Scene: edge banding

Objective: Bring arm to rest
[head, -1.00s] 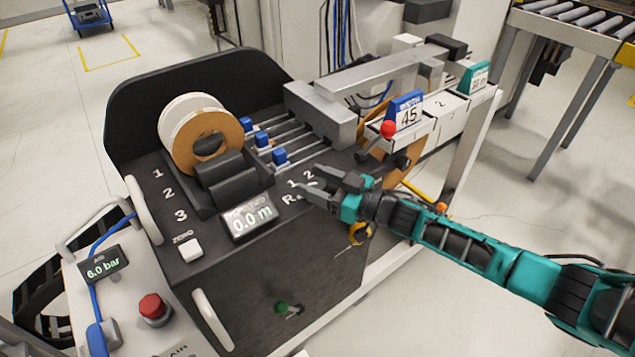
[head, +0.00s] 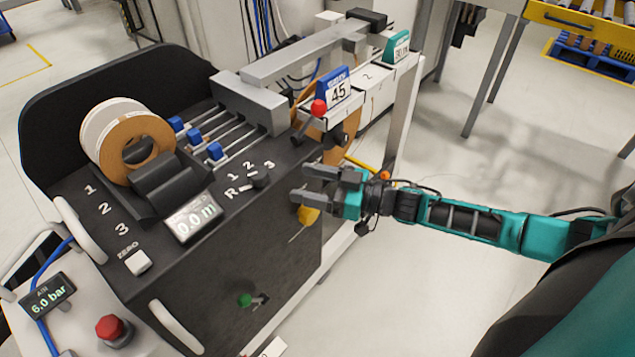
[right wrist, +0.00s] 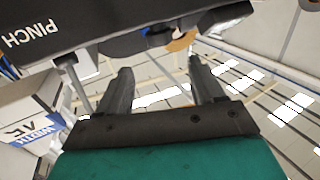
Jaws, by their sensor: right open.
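My right gripper (head: 298,184) is in the middle of the head view, with its teal arm reaching in from the right. Its two grey fingers are apart with nothing between them. It is beside the right edge of the black edge-banding machine (head: 262,225), near the selector knob (head: 260,178). In the right wrist view the two fingers (right wrist: 157,85) are spread, with a dark machine part marked PINCH (right wrist: 50,25) past them. My left gripper is not in view.
A lever with a red knob (head: 319,108) stands close above the gripper, by the blue sign reading 45 (head: 338,92). A tape roll (head: 130,140) sits on the machine. A red button (head: 112,328) is at lower left. Floor right of the machine is clear.

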